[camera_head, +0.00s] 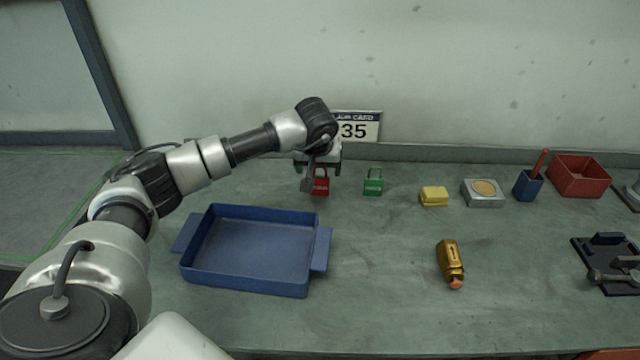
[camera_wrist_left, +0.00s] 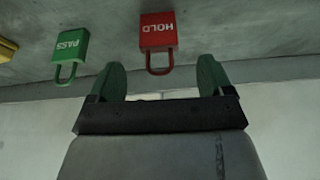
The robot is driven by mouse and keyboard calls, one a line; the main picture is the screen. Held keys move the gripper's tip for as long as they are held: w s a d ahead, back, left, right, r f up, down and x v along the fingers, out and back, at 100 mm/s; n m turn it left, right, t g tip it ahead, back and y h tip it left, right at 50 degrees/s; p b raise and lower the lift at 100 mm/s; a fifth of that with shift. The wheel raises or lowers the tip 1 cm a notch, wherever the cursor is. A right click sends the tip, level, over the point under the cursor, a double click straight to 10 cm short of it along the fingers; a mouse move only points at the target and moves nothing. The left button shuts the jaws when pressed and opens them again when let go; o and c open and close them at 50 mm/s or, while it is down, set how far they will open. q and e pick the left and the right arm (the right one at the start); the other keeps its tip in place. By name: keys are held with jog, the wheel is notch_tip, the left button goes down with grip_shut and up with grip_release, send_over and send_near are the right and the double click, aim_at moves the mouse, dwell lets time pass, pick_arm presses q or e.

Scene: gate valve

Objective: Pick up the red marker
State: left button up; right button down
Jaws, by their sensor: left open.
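A red padlock-shaped marker (camera_head: 321,187) lettered HOLD stands on the bench towards the back, right of the blue tray. My left gripper (camera_head: 318,168) is right at it, partly covering its top in the head view. In the left wrist view the red marker (camera_wrist_left: 158,32) lies just beyond the green fingertips of my left gripper (camera_wrist_left: 157,72), its shackle pointing between them. The fingers are apart, with a gap on each side of the shackle; they do not grip it. My right gripper is not in view.
A green PASS padlock (camera_head: 373,182) stands close on the right. A blue tray (camera_head: 322,250) is in front. Further right are a yellow block (camera_head: 434,196), a brass tool (camera_head: 450,262), a blue cup (camera_head: 527,187) with a red stick and a red bin (camera_head: 580,178). The wall rises behind.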

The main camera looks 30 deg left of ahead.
aim_at(320, 177)
pick_arm(q)
jog(key=p+x, duration=0.1)
jog(key=x, duration=0.4)
jog(key=shift+w+f, duration=0.1)
jog(key=shift+f, duration=0.2)
jog(key=shift+r, duration=0.1)
jog(key=c, duration=1)
